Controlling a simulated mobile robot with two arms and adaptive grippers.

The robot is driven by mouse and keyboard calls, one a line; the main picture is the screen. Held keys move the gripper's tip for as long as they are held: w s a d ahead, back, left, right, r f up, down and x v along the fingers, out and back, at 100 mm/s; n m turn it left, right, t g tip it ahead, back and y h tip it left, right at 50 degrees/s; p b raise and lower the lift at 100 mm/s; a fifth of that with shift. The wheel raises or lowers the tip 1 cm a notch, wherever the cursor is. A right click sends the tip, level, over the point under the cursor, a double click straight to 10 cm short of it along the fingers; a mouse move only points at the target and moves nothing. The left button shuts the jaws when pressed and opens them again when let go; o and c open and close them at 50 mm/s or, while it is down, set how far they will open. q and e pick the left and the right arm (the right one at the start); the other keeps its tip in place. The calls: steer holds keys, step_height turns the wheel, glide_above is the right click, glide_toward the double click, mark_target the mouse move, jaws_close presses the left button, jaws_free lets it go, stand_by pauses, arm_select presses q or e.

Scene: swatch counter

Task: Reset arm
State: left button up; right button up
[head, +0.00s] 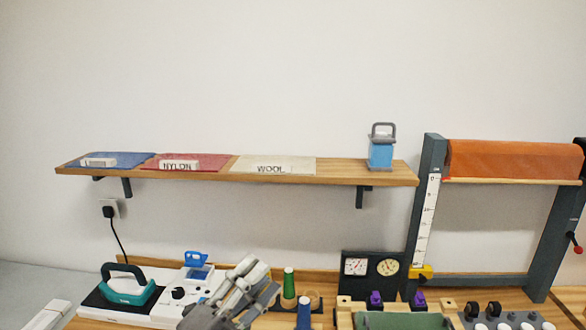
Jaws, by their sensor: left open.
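My left gripper (258,290) shows at the bottom centre of the head view, over the counter in front of the thread spools. It is open, and I see nothing between its fingers. My right gripper is not in view. Part of my left arm is cut off by the bottom edge of the picture.
A wall shelf (340,176) bears blue, red and cream swatches and a blue weight (380,152). Below stand a teal iron (130,288), a green spool (289,284), a dial panel (372,268) and a frame with an orange roll (515,160). The counter is crowded.

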arm_select(q)
steer(key=s+a+f+n+g+y, duration=0.1)
steer(key=s+a+f+n+y, duration=0.1)
steer(key=a+f+n+y, duration=0.7)
steer(key=s+a+f+n+g+y, duration=0.1)
steer(key=s+a+f+n+y, duration=0.1)
steer(key=a+f+n+y, duration=0.65)
steer(key=s+d+f+n+g+h, duration=0.1)
steer(key=s+d+f+n+g, duration=0.15)
steer(key=s+f+g, duration=0.5)
steer(key=s+d+f+n+g+h, duration=0.1)
steer(key=s+f+n+g, duration=0.25)
steer(key=s+f, duration=0.8)
steer(key=s+f+g+b, duration=0.1)
steer(key=s+f+b, duration=0.15)
steer(key=f, duration=1.15)
steer(key=s+f+b, duration=0.2)
steer(key=f+b, duration=0.1)
steer(key=f, duration=1.1)
steer(key=s+a+f+b, duration=0.1)
steer(key=s+f+b, duration=0.1)
steer(key=s+f, duration=0.6)
steer(key=s+a+f+g+b, duration=0.1)
steer(key=s+a+f+b, duration=0.1)
steer(key=s+f, duration=0.6)
step_height(320, 180, down, 4)
steer(key=shift+s+r, duration=0.15)
steer(key=shift+s, duration=0.15)
